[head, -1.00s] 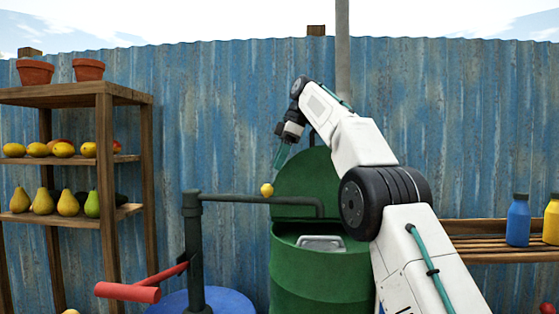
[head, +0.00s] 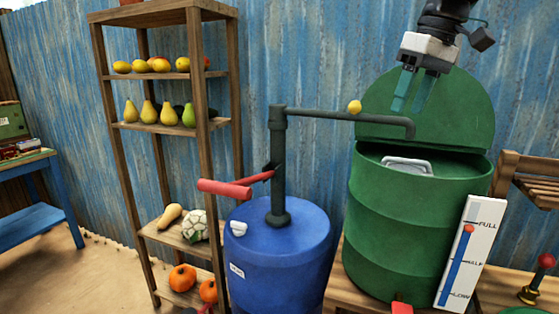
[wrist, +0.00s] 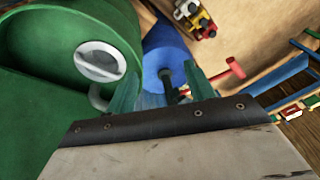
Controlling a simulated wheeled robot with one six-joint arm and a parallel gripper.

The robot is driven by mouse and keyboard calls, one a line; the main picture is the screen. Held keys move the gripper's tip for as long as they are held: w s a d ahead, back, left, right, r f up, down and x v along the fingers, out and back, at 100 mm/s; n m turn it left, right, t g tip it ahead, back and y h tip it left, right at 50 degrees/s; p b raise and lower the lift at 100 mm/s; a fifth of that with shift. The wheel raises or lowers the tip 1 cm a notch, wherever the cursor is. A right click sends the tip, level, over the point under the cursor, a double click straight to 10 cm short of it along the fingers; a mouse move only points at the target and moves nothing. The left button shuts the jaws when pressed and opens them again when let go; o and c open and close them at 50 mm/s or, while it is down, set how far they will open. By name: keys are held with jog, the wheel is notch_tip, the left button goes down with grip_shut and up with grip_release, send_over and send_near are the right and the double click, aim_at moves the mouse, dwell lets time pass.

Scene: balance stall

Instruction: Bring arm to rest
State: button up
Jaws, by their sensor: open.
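My gripper (head: 408,90) is at the upper right of the head view, with its two green fingers pointing down and spread apart. Nothing is between them. It hangs in front of the raised lid (head: 465,110) of the green barrel (head: 405,225), above the barrel's opening. In the wrist view my gripper (wrist: 160,90) shows its two fingers apart, with the blue drum (wrist: 165,50) beyond them and the green barrel (wrist: 40,120) at the left.
A dark pipe (head: 330,115) with a yellow knob (head: 355,107) runs from the blue drum (head: 275,255) to the barrel. A red handle (head: 225,188) sticks out left. A wooden shelf (head: 175,130) holds fruit. A level gauge (head: 470,255) stands right of the barrel. Open ground lies at lower left.

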jog(key=s+d+f+m+h, duration=0.2)
jog(key=s+f+m, duration=0.4)
jog(key=s+f, duration=1.8)
jog(key=s, duration=0.2)
jog(key=shift+s+d+m, duration=0.15)
jog(key=shift+s+m, duration=0.15)
